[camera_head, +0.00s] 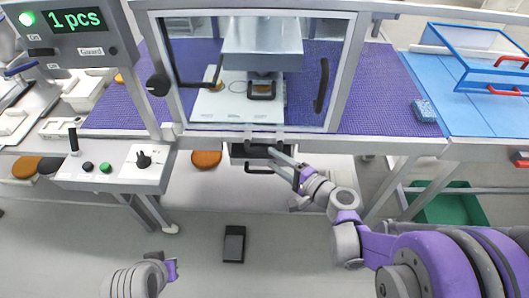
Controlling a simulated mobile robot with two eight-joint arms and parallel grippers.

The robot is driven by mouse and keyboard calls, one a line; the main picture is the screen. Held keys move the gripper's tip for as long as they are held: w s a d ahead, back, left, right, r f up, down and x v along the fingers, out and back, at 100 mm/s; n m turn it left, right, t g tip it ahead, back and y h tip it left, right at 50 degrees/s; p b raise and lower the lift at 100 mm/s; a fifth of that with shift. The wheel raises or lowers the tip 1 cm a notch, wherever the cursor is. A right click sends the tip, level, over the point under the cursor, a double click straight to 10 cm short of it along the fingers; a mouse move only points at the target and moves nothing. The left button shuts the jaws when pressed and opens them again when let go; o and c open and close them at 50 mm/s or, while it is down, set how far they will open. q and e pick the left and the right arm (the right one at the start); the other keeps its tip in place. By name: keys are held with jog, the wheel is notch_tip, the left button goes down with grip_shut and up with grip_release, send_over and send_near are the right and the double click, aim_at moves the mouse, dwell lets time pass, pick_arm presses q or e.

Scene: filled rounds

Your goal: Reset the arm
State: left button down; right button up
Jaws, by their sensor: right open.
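My right arm comes in from the lower right, and its gripper (283,160) is at the front edge of the bench, below the glazed guard. The gripper is beside a dark drawer-like part (248,151) with a black handle (259,171). I cannot tell whether it touches them, and nothing shows held in its open jaws. My left arm shows only as a short piece at the bottom left, with a purple part (172,270) at its end. Its fingers cannot be made out.
A guarded machine (262,45) stands on the purple mat (382,85). A control box (115,167) juts out at the left. A blue tray (480,110) is at the right and a green bin (450,207) below. A dark pedal-like block (234,245) lies on the open floor.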

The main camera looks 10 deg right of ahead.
jog(key=shift+v, duration=0.8)
jog(key=shift+a, duration=0.1)
jog(key=s+a+f+n+g+h+p, duration=0.2)
jog(key=s+a+n+g, duration=0.1)
jog(key=s+n+g, duration=0.5)
jog(key=s+d+n+h+p, duration=0.1)
jog(key=s+d+n+h, duration=0.4)
jog(key=s, duration=0.5)
jog(key=shift+s+d+r+g+h, duration=0.3)
jog(key=shift+d+r+h, duration=0.1)
jog(key=shift+d+h, duration=0.5)
